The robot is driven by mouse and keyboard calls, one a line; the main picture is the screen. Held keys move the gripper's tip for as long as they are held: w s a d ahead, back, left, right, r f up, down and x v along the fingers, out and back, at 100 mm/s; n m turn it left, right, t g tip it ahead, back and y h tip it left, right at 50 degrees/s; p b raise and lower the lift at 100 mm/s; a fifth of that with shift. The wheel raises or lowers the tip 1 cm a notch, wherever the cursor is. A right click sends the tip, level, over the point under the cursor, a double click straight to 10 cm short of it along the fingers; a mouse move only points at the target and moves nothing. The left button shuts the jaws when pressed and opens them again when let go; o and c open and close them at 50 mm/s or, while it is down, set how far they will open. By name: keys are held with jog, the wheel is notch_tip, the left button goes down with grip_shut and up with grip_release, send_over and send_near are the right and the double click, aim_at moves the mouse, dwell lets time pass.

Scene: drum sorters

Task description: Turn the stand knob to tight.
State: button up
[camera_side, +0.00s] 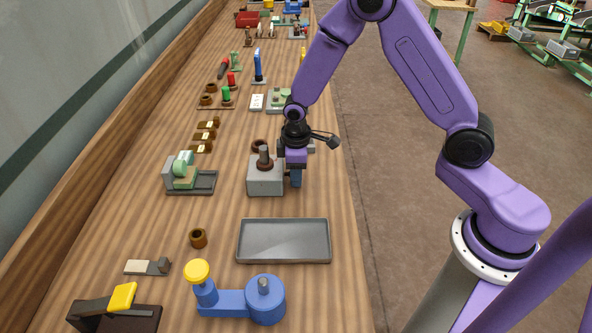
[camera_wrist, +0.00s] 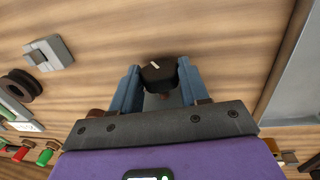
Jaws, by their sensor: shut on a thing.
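The knob (camera_wrist: 158,76) is black with a short white mark on its face, seen in the wrist view between two blue fingers. My gripper (camera_wrist: 158,84) is shut on it, a finger at each side. The white mark points toward the upper left in that view; no tight label can be read. In the side view my gripper (camera_side: 296,178) points down at the right side of a grey block (camera_side: 265,182) with a dark collar and upright post. The knob is hidden in that view, so I cannot tell how it joins the block.
An empty grey tray (camera_side: 284,261) lies in front of my gripper. A blue fixture with a yellow knob (camera_side: 197,271) stands nearer the camera. A green-and-grey device (camera_side: 185,175) stands to the left. Bare bench separates it from the grey block.

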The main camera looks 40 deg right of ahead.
jog(key=shift+w+d+g+y, duration=0.1)
jog(key=shift+g+y, duration=0.45)
jog(key=shift+w+d+g+y, duration=0.1)
jog(key=shift+g+y, duration=0.45)
jog(key=shift+w+d+g+y, duration=0.1)
jog(key=shift+g+y, duration=1.1)
jog(key=o, duration=1.1)
jog(key=shift+c, duration=0.2)
